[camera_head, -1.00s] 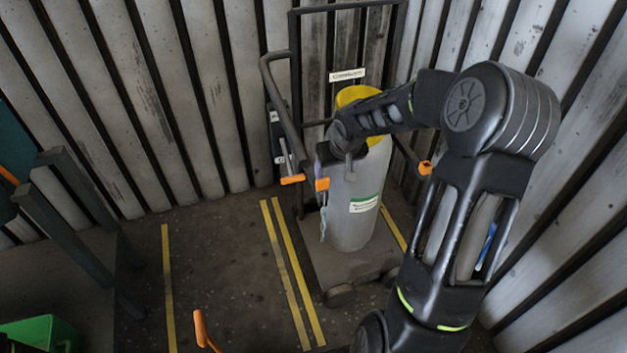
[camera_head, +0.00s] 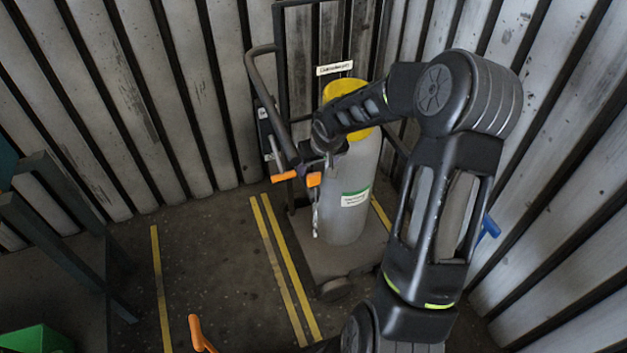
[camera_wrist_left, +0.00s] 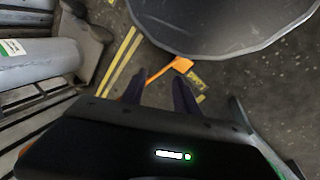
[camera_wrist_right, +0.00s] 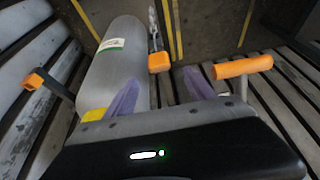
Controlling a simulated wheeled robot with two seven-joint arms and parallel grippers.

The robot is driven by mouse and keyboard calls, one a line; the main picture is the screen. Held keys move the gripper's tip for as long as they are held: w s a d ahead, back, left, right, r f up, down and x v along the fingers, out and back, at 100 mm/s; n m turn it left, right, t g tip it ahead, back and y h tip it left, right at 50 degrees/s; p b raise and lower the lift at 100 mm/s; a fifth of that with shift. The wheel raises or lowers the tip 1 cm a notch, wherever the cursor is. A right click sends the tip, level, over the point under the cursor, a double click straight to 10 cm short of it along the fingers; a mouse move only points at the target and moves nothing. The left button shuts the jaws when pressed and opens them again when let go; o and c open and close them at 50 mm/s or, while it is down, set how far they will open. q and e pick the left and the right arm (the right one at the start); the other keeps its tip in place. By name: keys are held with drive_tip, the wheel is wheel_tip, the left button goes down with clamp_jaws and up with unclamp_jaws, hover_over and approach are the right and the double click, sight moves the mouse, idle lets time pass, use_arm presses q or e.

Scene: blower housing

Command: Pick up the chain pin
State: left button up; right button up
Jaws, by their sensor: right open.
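The chain pin appears to be the piece with a blocky orange head (camera_head: 314,180) at the front left of the grey cylinder (camera_head: 345,210). A chain (camera_head: 316,218) hangs below it. In the right wrist view the orange head (camera_wrist_right: 158,62) shows just beyond and between the fingertips, with the chain behind it. My right gripper (camera_wrist_right: 161,88) is open and empty, with one finger on each side of the line to the head. In the head view its wrist hides part of the pin's surroundings. My left gripper (camera_wrist_left: 158,90) is open and empty, above the floor; the head view does not show it.
A second orange handle (camera_wrist_right: 243,66) sits close to the right finger. The cylinder stands on a dark cart (camera_head: 330,265) with a bent handle frame (camera_head: 262,80). Ribbed walls close in behind and right. A green bin (camera_head: 35,340) is at lower left.

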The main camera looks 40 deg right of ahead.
sight(314, 174)
drive_tip(key=shift+x, duration=2.65)
drive_tip(key=shift+s, duration=0.2)
drive_tip(key=shift+c, duration=0.5)
clamp_jaws()
